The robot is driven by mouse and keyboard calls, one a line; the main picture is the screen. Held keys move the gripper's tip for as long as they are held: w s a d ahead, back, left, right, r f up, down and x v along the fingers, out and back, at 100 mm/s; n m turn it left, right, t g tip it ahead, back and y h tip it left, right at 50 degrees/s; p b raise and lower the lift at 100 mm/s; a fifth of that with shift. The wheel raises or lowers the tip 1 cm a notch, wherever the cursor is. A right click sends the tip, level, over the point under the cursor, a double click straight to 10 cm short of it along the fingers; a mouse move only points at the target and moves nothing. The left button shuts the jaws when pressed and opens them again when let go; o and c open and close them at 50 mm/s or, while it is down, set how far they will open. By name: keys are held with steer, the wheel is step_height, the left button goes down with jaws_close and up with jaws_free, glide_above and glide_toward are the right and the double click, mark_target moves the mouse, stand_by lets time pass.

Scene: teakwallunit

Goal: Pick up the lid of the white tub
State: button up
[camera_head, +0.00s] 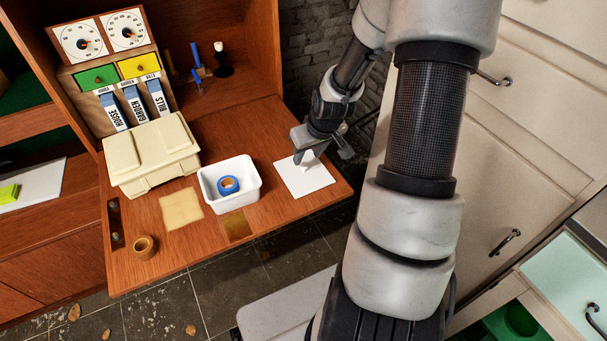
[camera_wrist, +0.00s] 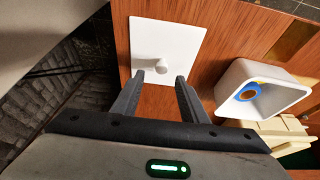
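The lid is a flat white square (camera_head: 307,181) with a small knob, lying on the wooden drop-down desk right of the white tub (camera_head: 245,169). In the wrist view the lid (camera_wrist: 185,45) lies ahead of my gripper (camera_wrist: 160,79), and its round knob (camera_wrist: 161,66) appears just beyond the gap between the two fingertips. My gripper is open and empty. In the head view my gripper (camera_head: 317,152) is over the lid's far edge and partly hides it. The tub stands open with a blue tape roll (camera_head: 228,185) inside; it also shows in the wrist view (camera_wrist: 290,103).
A cream box (camera_head: 150,150) stands left of the tub. A desk organizer (camera_head: 110,70) stands behind. Pale cabinets (camera_head: 540,150) flank my arm on the right.

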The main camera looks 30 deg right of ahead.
mark_target(303, 164)
steer(key=x, duration=0.2)
steer(key=b+x, duration=0.1)
steer(key=x, duration=0.1)
steer(key=shift+s+a+f+b, duration=0.1)
steer(key=shift+s+a+b, duration=0.05)
steer(key=shift+s+b, duration=0.15)
steer(key=shift+w+f, duration=0.3)
steer(key=shift+f, duration=0.1)
steer(key=shift+c, duration=0.2)
jaws_close()
steer(key=shift+r, duration=0.1)
